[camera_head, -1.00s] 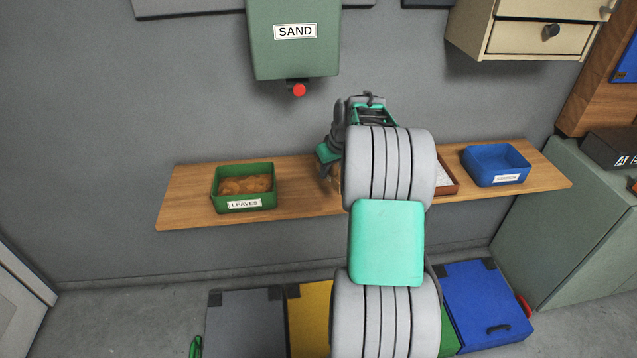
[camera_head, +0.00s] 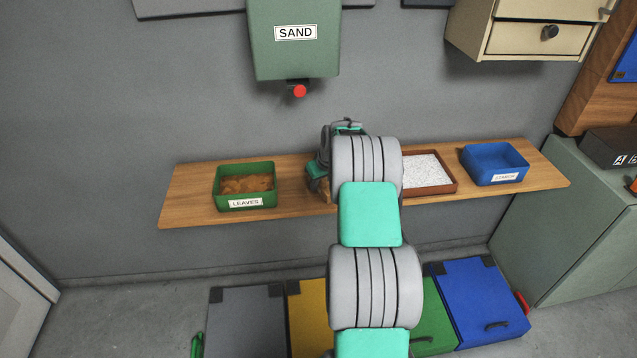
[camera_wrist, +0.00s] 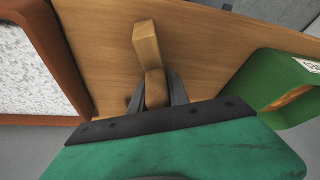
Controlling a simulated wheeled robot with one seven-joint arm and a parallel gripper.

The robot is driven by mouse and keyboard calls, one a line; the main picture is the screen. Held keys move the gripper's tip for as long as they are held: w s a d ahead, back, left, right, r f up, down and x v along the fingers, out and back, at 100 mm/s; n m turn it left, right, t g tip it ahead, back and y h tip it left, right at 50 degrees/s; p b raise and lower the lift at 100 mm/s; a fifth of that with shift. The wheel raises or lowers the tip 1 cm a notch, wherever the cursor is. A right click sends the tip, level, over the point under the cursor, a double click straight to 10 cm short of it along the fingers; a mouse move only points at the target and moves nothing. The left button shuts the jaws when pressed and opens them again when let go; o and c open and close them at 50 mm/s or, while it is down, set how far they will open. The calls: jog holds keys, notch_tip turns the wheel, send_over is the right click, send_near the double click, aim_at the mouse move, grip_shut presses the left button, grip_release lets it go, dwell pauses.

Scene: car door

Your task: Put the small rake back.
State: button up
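In the wrist view, a light wooden piece (camera_wrist: 147,45), which looks like part of the small rake, runs up from between the fingers over the shelf. Its tines cannot be made out. My gripper (camera_wrist: 156,88) has its dark fingers close along both sides of this wood and looks shut on it. In the head view, a bit of the wood (camera_head: 326,193) shows just below my gripper (camera_head: 316,178), over the middle of the shelf. A brown-rimmed tray of white grains (camera_head: 428,173) lies to the right, partly behind my arm.
The wooden shelf (camera_head: 192,192) carries a green LEAVES box (camera_head: 245,202) at left and a blue labelled box (camera_head: 494,165) at right. A green SAND dispenser (camera_head: 294,57) with a red knob hangs above. Shelf room is clear between the LEAVES box and my gripper.

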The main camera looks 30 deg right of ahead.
aim_at(326, 190)
jog(key=o, duration=0.4)
jog(key=shift+s+r, duration=0.1)
jog(key=shift+r, duration=0.4)
jog(key=b+v, duration=0.1)
jog(key=v, duration=1)
jog(key=s+a+r, duration=0.3)
jog(key=a, duration=0.6)
jog(key=s+a+r, duration=0.3)
jog(key=a, duration=0.5)
jog(key=s+a+f, duration=0.1)
jog(key=s+a, duration=0.6)
jog(key=s, duration=0.2)
jog(key=s+a+f+g, duration=0.1)
jog(key=s+a+f, duration=0.1)
jog(key=s+a, duration=0.4)
jog(key=s, duration=0.4)
jog(key=shift+a+n, duration=0.3)
jog(key=shift+a, duration=0.05)
jog(key=shift+r, duration=0.35)
